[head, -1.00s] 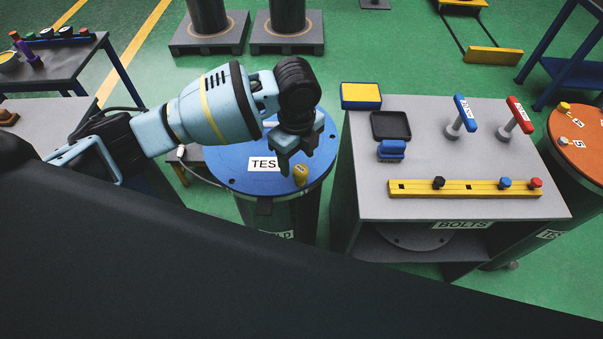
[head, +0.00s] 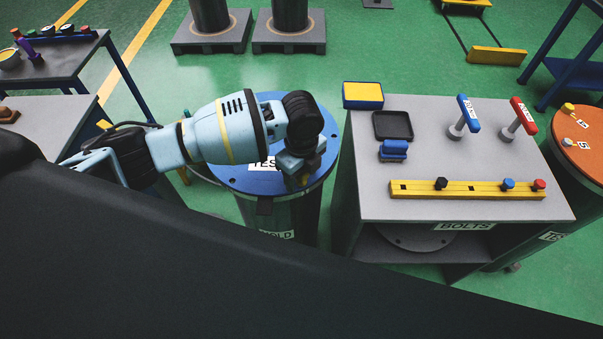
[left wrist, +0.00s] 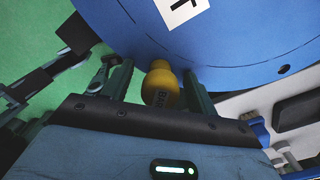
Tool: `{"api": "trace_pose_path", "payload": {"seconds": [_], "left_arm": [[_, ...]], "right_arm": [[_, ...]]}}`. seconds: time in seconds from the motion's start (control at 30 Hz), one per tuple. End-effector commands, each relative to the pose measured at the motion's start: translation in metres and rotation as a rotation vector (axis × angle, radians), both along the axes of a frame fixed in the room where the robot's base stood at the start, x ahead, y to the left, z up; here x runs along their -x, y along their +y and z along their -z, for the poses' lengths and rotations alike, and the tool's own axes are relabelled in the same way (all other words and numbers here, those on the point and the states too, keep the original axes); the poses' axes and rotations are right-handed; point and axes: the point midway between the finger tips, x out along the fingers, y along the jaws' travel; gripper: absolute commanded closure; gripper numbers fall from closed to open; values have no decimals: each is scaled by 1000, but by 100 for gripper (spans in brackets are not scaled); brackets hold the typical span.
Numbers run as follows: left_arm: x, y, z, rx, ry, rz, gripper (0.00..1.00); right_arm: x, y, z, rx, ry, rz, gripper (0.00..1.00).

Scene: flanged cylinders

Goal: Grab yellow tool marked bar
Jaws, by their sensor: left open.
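The yellow tool (left wrist: 161,84) has a rounded knob and dark lettering that reads as BAR. In the left wrist view it stands between the two fingers of my left gripper (left wrist: 156,88), at the edge of the blue round top (left wrist: 235,45). The fingers are open, with a gap visible on each side of the tool. In the head view my left gripper (head: 296,181) is low over the near right part of the blue top (head: 225,172) and hides the tool. My right gripper is not in view.
A grey bench (head: 365,200) stands to the right, with a yellow rail (head: 465,190), a black tray (head: 393,125), a blue block (head: 393,151), and blue and red T-handles. An orange round top (head: 575,155) is at the far right. Green floor lies between the stands.

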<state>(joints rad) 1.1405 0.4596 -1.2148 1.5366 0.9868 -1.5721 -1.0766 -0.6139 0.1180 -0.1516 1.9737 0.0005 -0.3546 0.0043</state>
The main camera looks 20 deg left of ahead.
Motion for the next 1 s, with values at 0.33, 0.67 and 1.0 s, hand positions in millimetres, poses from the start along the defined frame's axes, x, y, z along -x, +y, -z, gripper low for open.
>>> {"api": "trace_pose_path", "payload": {"seconds": [0.33,0.67,1.0], "left_arm": [[0,0,0,0,0,0,77],[0,0,-1,0,-1,-1,93],[-2,0,-46,2,-7,-1,93]], "right_arm": [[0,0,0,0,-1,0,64],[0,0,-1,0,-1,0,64],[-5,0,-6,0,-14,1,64]]}}
